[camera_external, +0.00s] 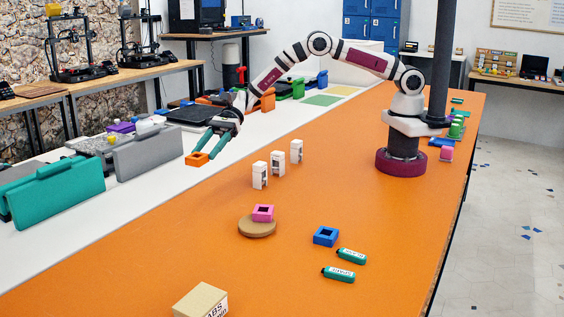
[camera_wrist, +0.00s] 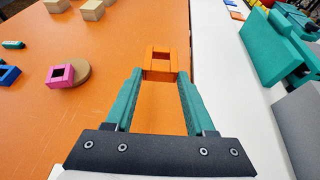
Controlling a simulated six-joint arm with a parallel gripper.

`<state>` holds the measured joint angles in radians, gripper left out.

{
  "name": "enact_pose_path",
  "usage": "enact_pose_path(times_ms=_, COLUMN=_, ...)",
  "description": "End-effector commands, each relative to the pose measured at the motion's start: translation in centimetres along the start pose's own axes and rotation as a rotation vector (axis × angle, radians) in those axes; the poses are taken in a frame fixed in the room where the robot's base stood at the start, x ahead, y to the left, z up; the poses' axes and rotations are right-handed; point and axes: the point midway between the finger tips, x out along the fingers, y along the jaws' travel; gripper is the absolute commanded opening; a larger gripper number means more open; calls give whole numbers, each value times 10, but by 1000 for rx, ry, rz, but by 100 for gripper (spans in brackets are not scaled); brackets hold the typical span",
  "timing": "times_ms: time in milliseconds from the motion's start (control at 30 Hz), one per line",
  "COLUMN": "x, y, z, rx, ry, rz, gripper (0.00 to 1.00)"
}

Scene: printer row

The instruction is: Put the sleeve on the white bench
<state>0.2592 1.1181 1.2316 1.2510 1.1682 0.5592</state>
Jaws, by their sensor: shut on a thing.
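My gripper (camera_external: 208,146) is shut on an orange square sleeve (camera_external: 197,159), a short block with a square opening. In the wrist view the sleeve (camera_wrist: 160,53) sits between the tips of my teal fingers (camera_wrist: 161,76). It appears held in the air. The white bench (camera_external: 70,248) runs along the left of the orange table. In the wrist view the bench (camera_wrist: 222,75) lies just right of the sleeve, which shows against the orange table close to the seam. The exact height of the sleeve is hard to tell.
On the orange table (camera_external: 320,205) are a pink sleeve (camera_external: 263,212) on a round tan disc (camera_external: 257,229), a blue sleeve (camera_external: 326,236), teal markers (camera_external: 338,273) and white blocks (camera_external: 260,175). Teal (camera_external: 60,195) and grey (camera_external: 150,153) upright cases stand on the bench.

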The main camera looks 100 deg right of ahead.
Motion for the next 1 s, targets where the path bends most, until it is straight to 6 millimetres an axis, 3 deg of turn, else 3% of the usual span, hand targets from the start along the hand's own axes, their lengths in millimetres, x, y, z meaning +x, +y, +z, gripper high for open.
enact_pose_path(times_ms=133, x=-12, y=-7, z=-4, rx=12, ry=-1, rz=-22, gripper=4)
enact_pose_path(times_ms=267, x=-48, y=-30, z=-18, rx=47, ry=-7, rz=-101, gripper=4)
enact_pose_path(times_ms=467, x=-139, y=-70, z=-54, rx=129, ry=-17, rz=-295, gripper=4)
enact_pose_path(times_ms=567, x=-200, y=-85, z=-78, rx=181, ry=-19, rz=-423, gripper=4)
enact_pose_path(times_ms=700, x=-285, y=-90, z=-114, rx=255, ry=-15, rz=-606, gripper=4)
enact_pose_path(times_ms=800, x=-331, y=-86, z=-133, rx=296, ry=-10, rz=-707, gripper=4)
enact_pose_path(times_ms=900, x=-359, y=-81, z=-146, rx=323, ry=-4, rz=-773, gripper=4)
enact_pose_path(times_ms=1000, x=-371, y=-78, z=-152, rx=336, ry=-1, rz=-805, gripper=4)
